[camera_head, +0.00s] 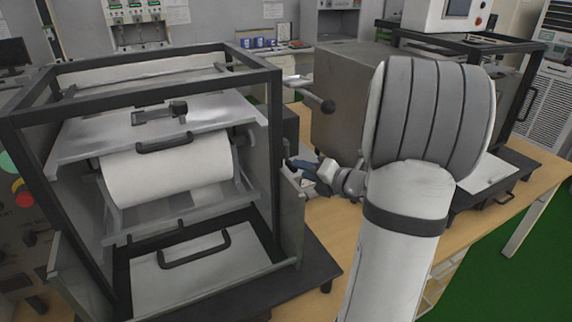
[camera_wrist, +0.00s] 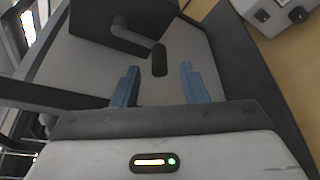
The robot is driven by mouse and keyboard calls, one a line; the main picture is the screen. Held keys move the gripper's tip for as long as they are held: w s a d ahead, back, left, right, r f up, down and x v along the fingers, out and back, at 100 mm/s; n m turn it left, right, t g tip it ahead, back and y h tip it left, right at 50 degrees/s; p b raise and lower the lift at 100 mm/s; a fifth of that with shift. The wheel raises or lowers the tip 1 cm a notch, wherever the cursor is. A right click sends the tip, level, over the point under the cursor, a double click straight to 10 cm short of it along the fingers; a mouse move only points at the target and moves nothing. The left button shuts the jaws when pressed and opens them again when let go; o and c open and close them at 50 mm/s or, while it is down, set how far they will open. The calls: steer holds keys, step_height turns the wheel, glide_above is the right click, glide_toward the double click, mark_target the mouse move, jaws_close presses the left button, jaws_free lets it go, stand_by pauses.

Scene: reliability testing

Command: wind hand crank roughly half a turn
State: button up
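The hand crank has a grey arm and a dark cylindrical grip (camera_wrist: 160,60). In the wrist view it stands out from a dark box (camera_wrist: 95,18) on the side of a framed machine.
The black-framed machine holds a white roll (camera_head: 170,172). A large grey box (camera_head: 345,85) stands behind my arm. The wooden table (camera_head: 350,225) shows between the machines. Small equipment (camera_wrist: 280,12) sits at the wrist view's top right.

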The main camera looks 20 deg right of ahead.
mark_target(288, 164)
steer(key=x, duration=0.5)
steer(key=shift+w+a+p, duration=0.2)
steer(key=shift+w+p, duration=0.1)
steer(key=shift+p, duration=0.1)
steer(key=shift+c, duration=0.6)
steer(key=c, duration=0.7)
steer(key=shift+a, duration=0.3)
jaws_close()
steer(key=shift+d, duration=0.25)
steer(key=shift+f+b, duration=0.1)
steer(key=shift+b, duration=0.25)
